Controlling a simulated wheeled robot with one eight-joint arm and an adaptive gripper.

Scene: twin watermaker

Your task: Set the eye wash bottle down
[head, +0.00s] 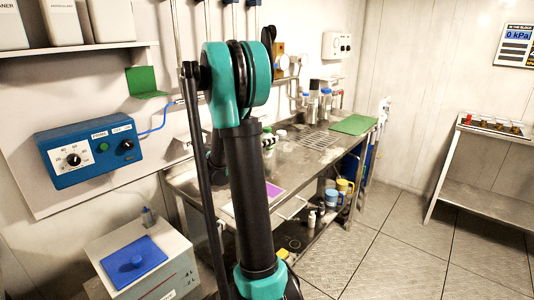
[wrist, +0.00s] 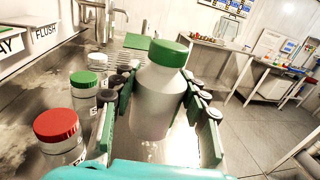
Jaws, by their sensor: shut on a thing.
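The eye wash bottle (wrist: 155,100) is white with a green cap and stands roughly upright in the wrist view. My gripper (wrist: 160,105) is shut on its sides, with a finger on the left and one on the right. In the head view, the bottle (head: 268,141) shows small behind my arm, over the steel bench (head: 185,180). My gripper is mostly hidden there by my arm. I cannot tell whether the bottle's base touches the bench.
In the wrist view, jars with a red cap (wrist: 57,128), a green cap (wrist: 84,80) and a white cap (wrist: 98,62) stand in a row left of the gripper. In the head view, a green mat (head: 354,124) lies at the bench's far end, with bottles (head: 318,104) behind.

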